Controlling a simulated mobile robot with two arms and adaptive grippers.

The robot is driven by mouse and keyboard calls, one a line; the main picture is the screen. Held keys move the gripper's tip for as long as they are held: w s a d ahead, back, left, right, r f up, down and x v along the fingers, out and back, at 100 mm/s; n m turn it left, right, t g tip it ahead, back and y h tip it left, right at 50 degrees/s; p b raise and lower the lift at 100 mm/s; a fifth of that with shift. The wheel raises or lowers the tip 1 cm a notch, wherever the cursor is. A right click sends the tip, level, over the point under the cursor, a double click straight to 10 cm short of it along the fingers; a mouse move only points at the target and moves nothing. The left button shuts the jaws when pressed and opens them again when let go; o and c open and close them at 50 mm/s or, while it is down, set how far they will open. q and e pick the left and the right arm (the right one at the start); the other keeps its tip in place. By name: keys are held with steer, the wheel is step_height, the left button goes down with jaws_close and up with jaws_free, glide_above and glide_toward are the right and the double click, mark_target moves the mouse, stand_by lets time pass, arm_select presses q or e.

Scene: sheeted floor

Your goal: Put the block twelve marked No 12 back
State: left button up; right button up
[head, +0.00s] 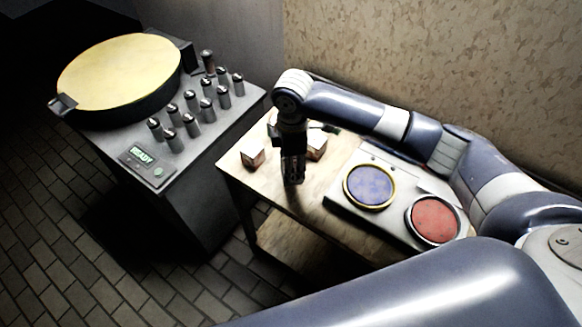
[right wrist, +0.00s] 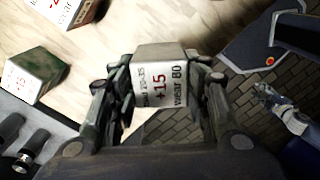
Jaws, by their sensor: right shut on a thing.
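My right gripper (head: 293,178) points down over the wooden table near its front edge. In the right wrist view it is shut on a pale block (right wrist: 158,88), whose face reads "+15" in red and "wear 80" in black. The held block is hard to make out in the head view. Two other wooden blocks stand on the table, one left of the gripper (head: 253,156) and one just right of it (head: 317,147). The wrist view shows a block with red marks (right wrist: 35,75) and another at the top edge (right wrist: 68,10). I cannot read "No 12" on any block.
A grey machine at left has a yellow round plate (head: 120,70), several upright metal cylinders (head: 190,105) and a display reading READY (head: 141,156). A panel with a blue disc (head: 370,187) and a red disc (head: 434,220) lies on the table's right side. A wall stands behind.

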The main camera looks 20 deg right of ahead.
steer(key=shift+w, duration=0.5)
step_height(320, 180, down, 2)
steer(key=shift+f+p, duration=0.2)
steer(key=shift+p, duration=0.4)
steer(key=shift+f, duration=0.55)
steer(key=o, duration=1.4)
steer(key=shift+f, duration=0.2)
step_height(320, 180, up, 12)
steer(key=shift+s+r+b, duration=0.1)
steer(key=shift+r+b, duration=0.1)
steer(key=shift+b, duration=0.55)
